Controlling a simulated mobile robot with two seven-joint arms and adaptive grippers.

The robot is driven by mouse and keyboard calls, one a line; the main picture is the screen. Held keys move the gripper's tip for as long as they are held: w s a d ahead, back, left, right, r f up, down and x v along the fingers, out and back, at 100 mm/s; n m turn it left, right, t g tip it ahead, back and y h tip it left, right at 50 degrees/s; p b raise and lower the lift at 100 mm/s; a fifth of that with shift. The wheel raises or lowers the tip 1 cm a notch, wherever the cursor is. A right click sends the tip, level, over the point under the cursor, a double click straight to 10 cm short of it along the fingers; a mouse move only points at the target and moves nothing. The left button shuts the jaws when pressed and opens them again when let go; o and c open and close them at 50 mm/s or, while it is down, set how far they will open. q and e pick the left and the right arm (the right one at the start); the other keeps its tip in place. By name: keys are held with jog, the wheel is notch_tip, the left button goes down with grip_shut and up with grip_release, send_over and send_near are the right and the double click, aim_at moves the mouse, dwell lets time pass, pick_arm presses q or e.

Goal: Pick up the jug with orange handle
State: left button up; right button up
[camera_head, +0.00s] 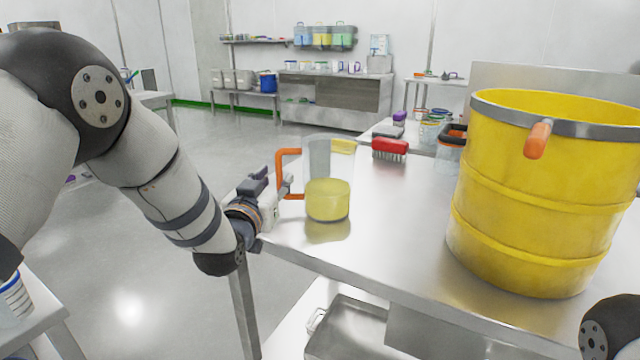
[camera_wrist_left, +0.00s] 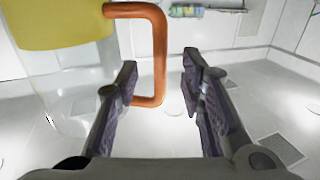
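The jug (camera_head: 328,200), clear with a yellow lower part, stands upright on the steel table near its left edge. Its orange handle (camera_head: 280,172) points left, towards my left gripper (camera_head: 274,188). In the left wrist view the jug (camera_wrist_left: 65,30) is at the left with the yellow part uppermost. There the long bar of the orange handle (camera_wrist_left: 159,60) appears between the two open fingers of my left gripper (camera_wrist_left: 160,82). The left finger hides part of the handle's lower end. The fingers are apart and not closed on the handle. My right gripper is not in view.
A large yellow drum (camera_head: 530,200) stands on the table (camera_head: 390,235) at right. A red brush (camera_head: 390,148) lies behind the jug, with a dark-handled container (camera_head: 447,158) further right. The table is clear between jug and drum. A steel tray (camera_head: 350,330) sits below.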

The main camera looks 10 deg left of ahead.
aim_at(278, 176)
pick_arm(q)
jog(key=w, duration=0.3)
jog(key=shift+f, duration=0.3)
jog(key=shift+w+r, duration=0.1)
jog(key=shift+w, duration=0.2)
jog(key=shift+r, duration=0.1)
grip_shut()
